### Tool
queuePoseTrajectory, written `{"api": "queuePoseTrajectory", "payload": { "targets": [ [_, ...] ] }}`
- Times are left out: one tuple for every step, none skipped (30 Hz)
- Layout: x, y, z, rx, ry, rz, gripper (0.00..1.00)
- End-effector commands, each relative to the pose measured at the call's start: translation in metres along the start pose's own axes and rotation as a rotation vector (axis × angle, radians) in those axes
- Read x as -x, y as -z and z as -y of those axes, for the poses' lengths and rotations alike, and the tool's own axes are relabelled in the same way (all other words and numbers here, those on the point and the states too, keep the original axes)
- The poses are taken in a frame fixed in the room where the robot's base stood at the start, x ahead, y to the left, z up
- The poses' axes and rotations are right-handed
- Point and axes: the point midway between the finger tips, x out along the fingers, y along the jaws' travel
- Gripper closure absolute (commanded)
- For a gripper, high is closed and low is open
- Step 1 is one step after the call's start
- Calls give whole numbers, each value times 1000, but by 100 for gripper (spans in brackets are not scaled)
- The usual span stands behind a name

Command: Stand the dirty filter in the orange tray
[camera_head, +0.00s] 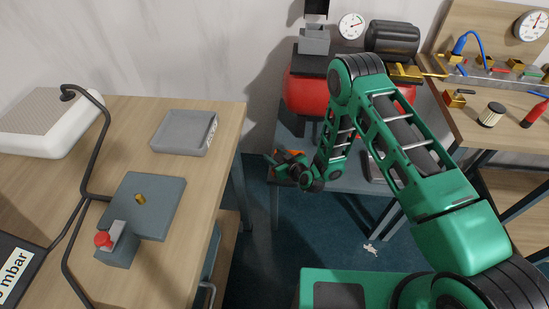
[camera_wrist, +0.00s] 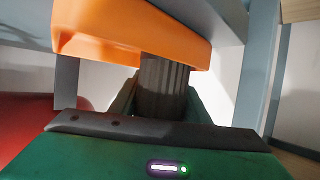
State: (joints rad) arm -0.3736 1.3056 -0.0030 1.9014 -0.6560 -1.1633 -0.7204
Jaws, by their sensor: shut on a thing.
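My gripper (camera_wrist: 163,100) is shut on the dirty filter (camera_wrist: 163,78), a grey-brown ribbed cylinder between its green fingers. The orange tray (camera_wrist: 120,32) fills the upper middle of the wrist view. The filter's far end is hidden at the tray's edge, and I cannot tell whether it touches the tray or stands inside it. In the head view my gripper (camera_head: 290,167) is at the left part of the low grey-blue table below the red tank. A small bit of the orange tray (camera_head: 291,153) shows behind it there; the filter cannot be made out.
A red tank (camera_head: 303,92) with black parts stands behind my arm. The wooden bench (camera_head: 228,135) at left holds a grey tray (camera_head: 185,131) and a box with a red knob (camera_head: 103,240). On the right bench stands a pale ribbed cylinder (camera_head: 491,115). Table legs flank the gripper.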

Motion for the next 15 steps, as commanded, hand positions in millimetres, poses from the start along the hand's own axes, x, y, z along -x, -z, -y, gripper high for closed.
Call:
{"api": "queuePoseTrajectory", "payload": {
  "targets": [
    [-2, -6, 0, 0, 0, 0, 80],
    [-3, -8, 0, 0, 0, 0, 80],
    [-4, -8, 0, 1, 0, -1, 80],
    [-4, -9, 0, 1, 0, -1, 80],
    [-4, -8, 0, 1, 0, -1, 80],
    [-4, -8, 0, 1, 0, -1, 80],
    [-4, -8, 0, 1, 0, -1, 80],
    [-4, -8, 0, 1, 0, -1, 80],
    [-4, -8, 0, 1, 0, -1, 80],
    [-4, -8, 0, 1, 0, -1, 80],
    [-4, -9, 0, 1, 0, -1, 80],
    [-4, -10, 0, 1, 0, -1, 80],
    [-4, -10, 0, 1, 0, 0, 80],
    [-5, -11, 0, 1, 0, 0, 80],
    [-4, -11, 0, 1, 0, 0, 48]
  ]
}}
